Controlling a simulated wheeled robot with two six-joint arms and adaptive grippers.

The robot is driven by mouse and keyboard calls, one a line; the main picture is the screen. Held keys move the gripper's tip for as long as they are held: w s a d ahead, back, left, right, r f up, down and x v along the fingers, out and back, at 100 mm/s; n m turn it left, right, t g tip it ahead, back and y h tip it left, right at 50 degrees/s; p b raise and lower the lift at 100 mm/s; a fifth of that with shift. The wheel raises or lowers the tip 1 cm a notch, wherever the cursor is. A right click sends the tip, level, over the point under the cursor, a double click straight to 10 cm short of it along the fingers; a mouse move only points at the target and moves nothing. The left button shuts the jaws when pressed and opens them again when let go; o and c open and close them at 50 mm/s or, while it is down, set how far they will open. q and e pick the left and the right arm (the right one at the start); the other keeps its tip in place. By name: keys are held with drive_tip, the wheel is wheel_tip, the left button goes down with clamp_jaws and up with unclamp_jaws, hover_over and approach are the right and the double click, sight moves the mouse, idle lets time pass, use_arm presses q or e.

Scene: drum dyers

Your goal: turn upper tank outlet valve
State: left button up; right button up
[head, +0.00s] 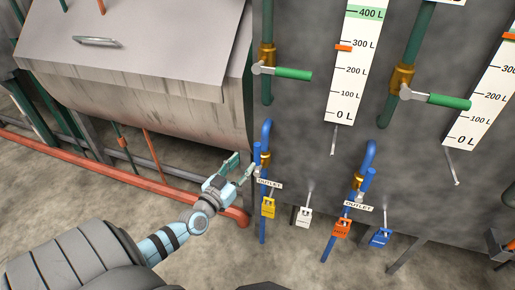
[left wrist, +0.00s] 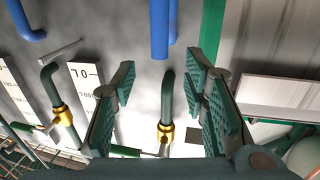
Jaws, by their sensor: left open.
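Two outlet valves show in the head view, each on a blue pipe with a brass body and a blue handle. The left outlet valve (head: 265,158) has its handle hanging down, beside an OUTLET label (head: 270,184). The right outlet valve (head: 358,183) has a similar handle and label. My left gripper (head: 243,165) is open and empty, just left of the left outlet valve, apparently not gripping it. In the left wrist view the open fingers (left wrist: 160,84) have a blue bar (left wrist: 160,30) beyond them. My right gripper is not in view.
Green-handled valves (head: 292,74) (head: 448,101) sit on green pipes above. A large metal drum (head: 150,95) and red floor pipes (head: 130,178) lie left. White level scales (head: 352,70) are on the tank.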

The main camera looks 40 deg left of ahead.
sight(255, 150)
use_arm(q)
drive_tip(key=w+b, duration=0.1)
drive_tip(key=w, duration=0.2)
drive_tip(key=w+a+b, duration=0.1)
drive_tip(key=w, duration=0.2)
drive_tip(key=w+b, duration=0.1)
drive_tip(key=w, duration=0.2)
drive_tip(key=shift+w+a+f, duration=0.15)
drive_tip(key=shift+w, duration=0.25)
drive_tip(key=shift+c, duration=0.5)
clamp_jaws()
